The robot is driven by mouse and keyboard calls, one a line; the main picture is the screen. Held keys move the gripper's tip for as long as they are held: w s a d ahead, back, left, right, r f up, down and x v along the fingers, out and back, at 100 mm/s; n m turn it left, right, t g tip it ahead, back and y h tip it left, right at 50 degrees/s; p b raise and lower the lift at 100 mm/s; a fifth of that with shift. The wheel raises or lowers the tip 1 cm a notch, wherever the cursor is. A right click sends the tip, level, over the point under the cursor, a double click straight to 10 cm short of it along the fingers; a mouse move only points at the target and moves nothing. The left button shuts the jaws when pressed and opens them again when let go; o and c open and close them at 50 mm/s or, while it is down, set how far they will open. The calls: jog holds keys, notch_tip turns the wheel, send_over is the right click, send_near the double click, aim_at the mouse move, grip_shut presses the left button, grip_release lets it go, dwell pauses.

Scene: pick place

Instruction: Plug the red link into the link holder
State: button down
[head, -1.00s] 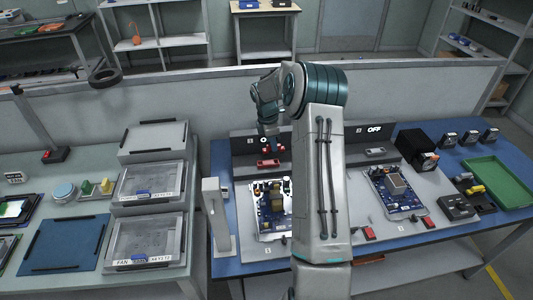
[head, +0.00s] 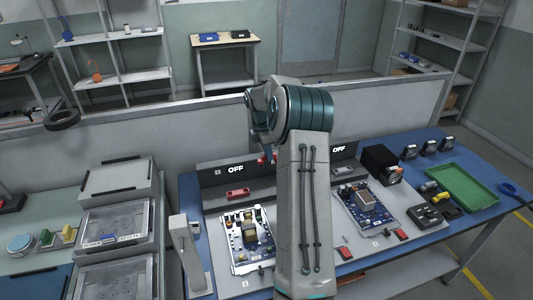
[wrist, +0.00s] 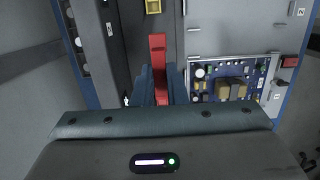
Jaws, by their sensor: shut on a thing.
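My gripper (wrist: 160,88) is shut on the red link (wrist: 158,62), a long narrow red piece standing out between the fingers in the wrist view. In the head view my arm hides most of the gripper; small red bits (head: 263,160) show beside the arm, in front of the left station's back panel. A dark red block (head: 238,193) sits on the ledge of the left station, left of and below those bits. I cannot tell for sure whether it is the link holder. Contact between the link and a holder cannot be made out.
A circuit board (head: 246,240) lies in front of the left ledge; it also shows in the wrist view (wrist: 225,85). A second board (head: 368,207) lies at the right station. A grey post (head: 188,255) stands at the left. A green tray (head: 462,186) is at the far right.

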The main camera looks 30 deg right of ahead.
jog(key=shift+r+p, duration=0.85)
jog(key=shift+r, duration=0.25)
jog(key=shift+a+f, duration=0.1)
